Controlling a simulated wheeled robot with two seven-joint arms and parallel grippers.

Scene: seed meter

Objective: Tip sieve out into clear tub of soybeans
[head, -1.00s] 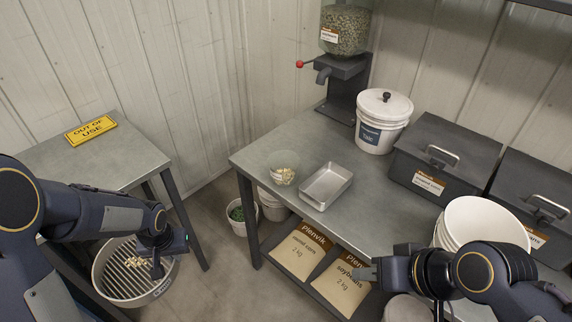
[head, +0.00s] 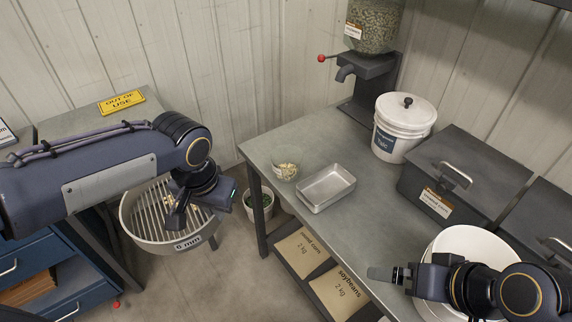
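The sieve (head: 152,226) is a round grey pan with a slotted floor and a "6 mm" label, at left in the head view. My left gripper (head: 176,221) reaches over it and appears shut on it, though the contact is partly hidden. A few pale pieces show in the sieve beside the gripper. My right gripper (head: 383,273) is over the bench's front, seen edge-on.
A metal tray (head: 327,187) sits right of the tub. A white lidded bucket (head: 404,126), a dispenser (head: 371,67) and dark bins (head: 465,180) stand farther back. A green-filled bucket (head: 258,208) is on the floor. Floor shows between the left table (head: 80,118) and bench.

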